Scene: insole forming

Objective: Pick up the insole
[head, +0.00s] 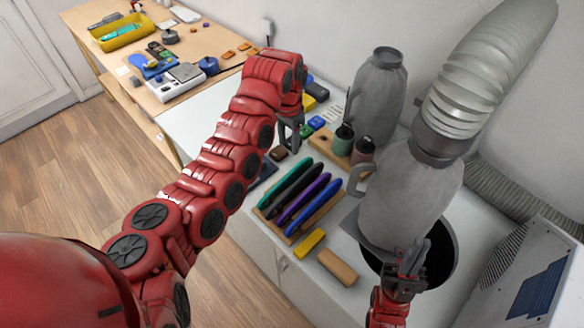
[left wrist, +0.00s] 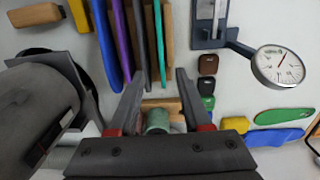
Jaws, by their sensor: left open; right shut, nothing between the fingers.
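Several long, narrow pieces that look like insoles on edge stand side by side in a wooden rack (head: 325,213): green (head: 284,183), black (head: 292,191), purple (head: 303,197) and blue (head: 317,205). They also show at the top of the left wrist view, including the blue one (left wrist: 106,45) and the green one (left wrist: 160,45). My left gripper (head: 290,137) is open and empty above the table, beyond the rack. In the left wrist view its fingertips (left wrist: 161,76) are near the ends of the pieces. My right gripper (head: 414,258) is shut and empty before the large grey vessel.
A grey vessel (head: 410,195) with a ribbed hose stands by a dark round opening (head: 440,255). A grey bottle (head: 377,95) and a green cup (head: 343,138) stand behind the rack. A yellow block (head: 309,243) and a tan block (head: 337,267) lie in front. A dial gauge (left wrist: 277,66) lies nearby.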

